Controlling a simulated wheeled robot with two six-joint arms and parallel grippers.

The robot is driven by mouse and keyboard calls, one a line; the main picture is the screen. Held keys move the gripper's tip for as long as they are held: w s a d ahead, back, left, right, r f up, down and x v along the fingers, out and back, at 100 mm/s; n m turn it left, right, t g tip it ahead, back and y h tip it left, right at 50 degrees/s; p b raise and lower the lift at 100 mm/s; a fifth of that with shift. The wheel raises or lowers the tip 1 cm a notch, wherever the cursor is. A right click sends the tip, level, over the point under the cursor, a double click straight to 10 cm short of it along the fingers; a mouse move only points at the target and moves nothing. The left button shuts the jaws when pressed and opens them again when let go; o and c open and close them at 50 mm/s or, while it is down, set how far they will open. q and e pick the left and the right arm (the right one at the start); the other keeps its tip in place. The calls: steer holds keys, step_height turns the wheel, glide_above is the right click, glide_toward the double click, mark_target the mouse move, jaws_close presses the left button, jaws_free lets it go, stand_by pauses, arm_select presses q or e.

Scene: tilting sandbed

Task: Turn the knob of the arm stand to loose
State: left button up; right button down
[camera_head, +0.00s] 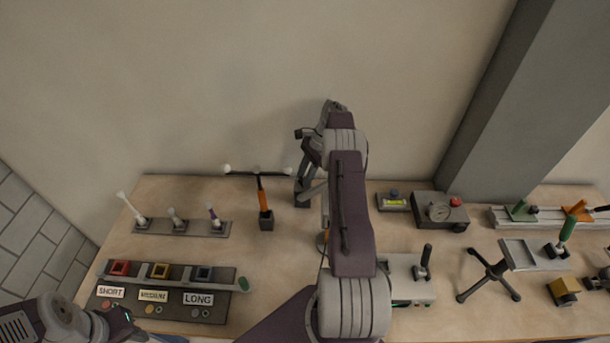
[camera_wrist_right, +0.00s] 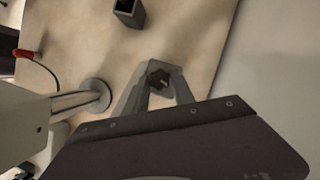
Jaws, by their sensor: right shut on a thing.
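A small black lobed knob (camera_wrist_right: 158,76) shows between the two grey fingers of my right gripper (camera_wrist_right: 157,88) in the right wrist view, and the fingers are shut on it. In the head view my right gripper (camera_head: 305,184) reaches down beyond my forearm, which covers part of the table. The rest of the arm stand is hard to make out. A round grey foot with rods (camera_wrist_right: 94,96) shows left of the fingers in the wrist view. My left gripper (camera_head: 124,318) is at the bottom left of the head view, dark and small; its jaws are unclear.
An orange-handled tool stands in a dark holder (camera_head: 266,222), left of my right arm. A rack of levers (camera_head: 185,228) and a labelled panel (camera_head: 165,312) lie further left. A gauge box (camera_head: 440,211) and a black tripod (camera_head: 488,275) are at right. The wall (camera_head: 230,90) is close behind.

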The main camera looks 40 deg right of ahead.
steer(key=shift+n+g, duration=0.3)
steer(key=shift+n, duration=0.6)
steer(key=c, duration=1.1)
jaws_free()
steer(key=shift+o, duration=0.2)
